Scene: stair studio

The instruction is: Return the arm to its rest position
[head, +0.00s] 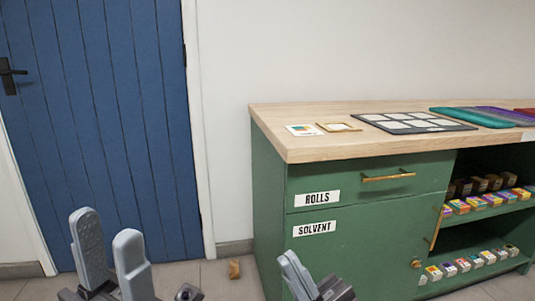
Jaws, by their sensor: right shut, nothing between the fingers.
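My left gripper (108,226) is at the lower left, in front of the blue door. Its two grey fingers point up and stand apart with nothing between them, so it is open. My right gripper (292,262) is at the bottom centre, in front of the green cabinet's lower left part. Its fingers are together and hold nothing. Most of both arms is below the picture's edge and hidden.
A green cabinet (270,190) with a wooden top (300,146) fills the right side. A drawer labelled ROLLS (318,198) is shut. Small boxes line the open shelves. A blue door (110,120) is shut.

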